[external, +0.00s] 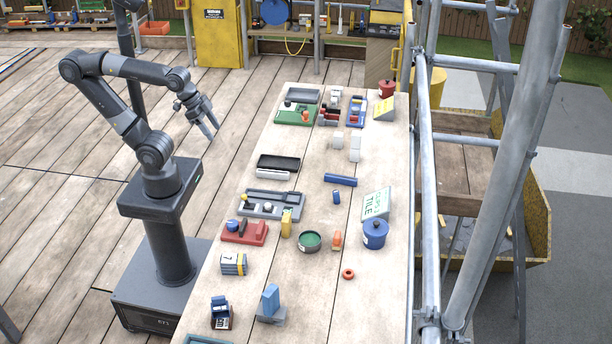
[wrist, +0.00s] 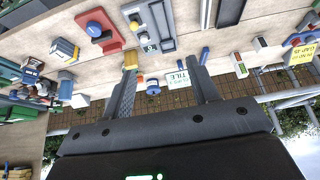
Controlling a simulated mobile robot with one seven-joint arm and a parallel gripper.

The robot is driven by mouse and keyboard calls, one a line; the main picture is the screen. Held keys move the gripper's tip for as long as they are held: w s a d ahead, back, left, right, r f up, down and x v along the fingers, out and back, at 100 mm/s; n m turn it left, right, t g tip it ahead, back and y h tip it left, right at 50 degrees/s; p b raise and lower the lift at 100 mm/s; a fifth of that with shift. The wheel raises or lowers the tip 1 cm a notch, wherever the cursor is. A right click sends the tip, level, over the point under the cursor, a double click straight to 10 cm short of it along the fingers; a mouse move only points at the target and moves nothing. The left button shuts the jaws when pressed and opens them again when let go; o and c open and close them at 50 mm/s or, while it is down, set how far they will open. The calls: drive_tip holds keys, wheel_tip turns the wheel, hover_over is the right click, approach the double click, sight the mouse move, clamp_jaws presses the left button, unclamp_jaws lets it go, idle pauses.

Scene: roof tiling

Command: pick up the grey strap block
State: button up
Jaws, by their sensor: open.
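No block is plainly marked as the grey strap block. A boxy block with grey, yellow and dark blue bands (external: 233,264) stands on the near left part of the table, and it also shows in the wrist view (wrist: 65,50). A grey block with an upright blue piece (external: 271,304) stands nearer the front. Two pale blocks (external: 354,148) lie farther back; I cannot tell if they are strapped. My gripper (external: 211,125) is open and empty, left of the table and apart from all blocks. Its two fingers also show in the wrist view (wrist: 162,66).
The long wooden table (external: 310,285) holds a red tray (external: 243,232), a grey tray (external: 262,212), a green bowl (external: 309,241), a blue pot (external: 375,233) and a tile sign (external: 377,203). Scaffold poles (external: 428,200) run along its right side. Its front right is mostly bare.

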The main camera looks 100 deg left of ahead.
drive_tip(key=shift+c, duration=1)
